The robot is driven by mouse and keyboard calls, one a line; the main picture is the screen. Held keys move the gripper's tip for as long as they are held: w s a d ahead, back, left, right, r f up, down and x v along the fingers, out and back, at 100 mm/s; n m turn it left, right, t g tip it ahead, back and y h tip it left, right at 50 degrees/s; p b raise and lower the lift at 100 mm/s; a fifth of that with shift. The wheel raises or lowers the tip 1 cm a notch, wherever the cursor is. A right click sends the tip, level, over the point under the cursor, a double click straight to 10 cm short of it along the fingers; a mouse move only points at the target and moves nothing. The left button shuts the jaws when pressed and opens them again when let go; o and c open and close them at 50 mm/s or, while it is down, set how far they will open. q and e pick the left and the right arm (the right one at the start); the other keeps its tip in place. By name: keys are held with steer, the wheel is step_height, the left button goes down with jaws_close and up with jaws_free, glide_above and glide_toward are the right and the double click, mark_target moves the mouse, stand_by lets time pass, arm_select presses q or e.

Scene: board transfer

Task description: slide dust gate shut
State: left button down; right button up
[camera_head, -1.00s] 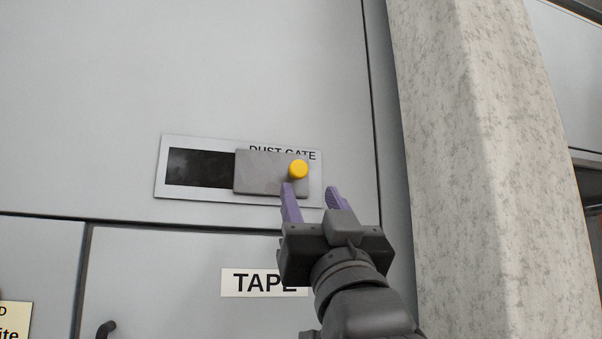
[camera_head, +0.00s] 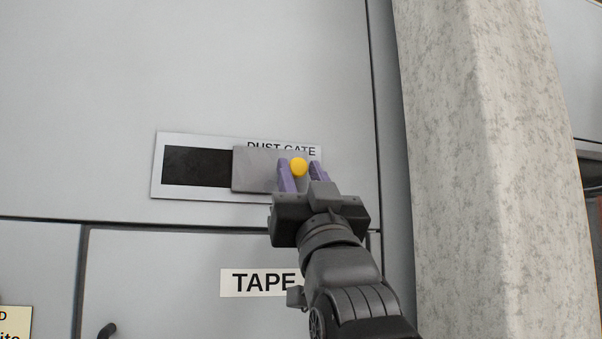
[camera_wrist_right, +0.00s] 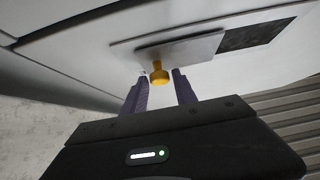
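The dust gate is a grey sliding plate (camera_head: 255,170) on a pale panel (camera_head: 157,190) labelled DUST GATE. The plate sits at the right, and a dark opening (camera_head: 197,167) shows at its left. A yellow knob (camera_head: 299,167) stands out from the plate. My right gripper (camera_head: 300,172) is open, with one purple finger on each side of the knob in the head view. In the right wrist view the knob (camera_wrist_right: 159,75) shows between and just beyond the open fingertips (camera_wrist_right: 160,76). Contact is not visible. My left gripper is not in view.
A cabinet front (camera_head: 120,80) surrounds the gate. A TAPE label (camera_head: 258,283) is below, with a dark handle (camera_head: 107,330) at the lower left. A speckled concrete column (camera_head: 470,150) stands close on the right.

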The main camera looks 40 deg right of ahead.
jaws_close()
stand_by(1.1)
